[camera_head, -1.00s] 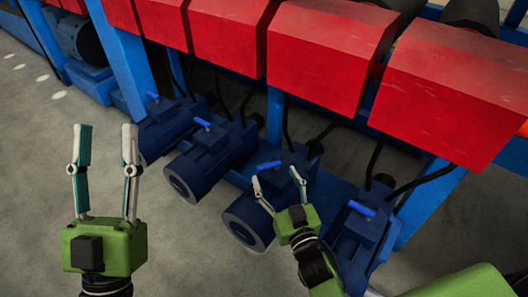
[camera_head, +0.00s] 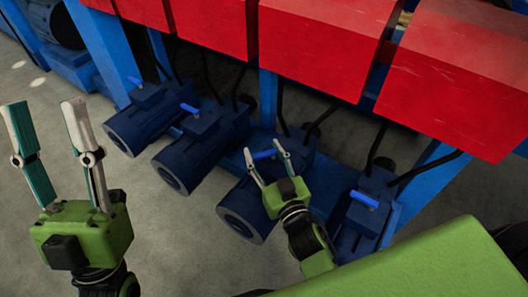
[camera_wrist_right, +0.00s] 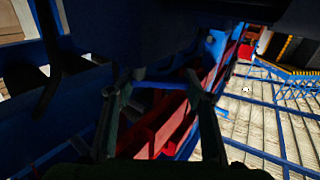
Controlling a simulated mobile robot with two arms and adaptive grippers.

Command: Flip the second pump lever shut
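Several dark blue pumps stand in a row, each with a small bright blue lever on top. The second pump from the right (camera_head: 245,205) has its lever (camera_head: 263,154) lying roughly crosswise, slightly tilted. My right gripper (camera_head: 263,148) is open at this lever, with its two fingertips on either side in the head view. The right wrist view shows a blue bar, apparently this lever (camera_wrist_right: 155,85), between the spread fingers; contact cannot be told. The rightmost pump's lever (camera_head: 364,199) slants down to the right. My left gripper (camera_head: 45,104) is open and empty at the left.
Red boxes (camera_head: 310,45) overhang the pumps on a blue frame (camera_head: 270,95). Black hoses (camera_head: 320,118) run down to the pumps near my right gripper. Other levers (camera_head: 190,109) (camera_head: 135,80) sit farther left. Grey floor (camera_head: 150,225) is clear in front.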

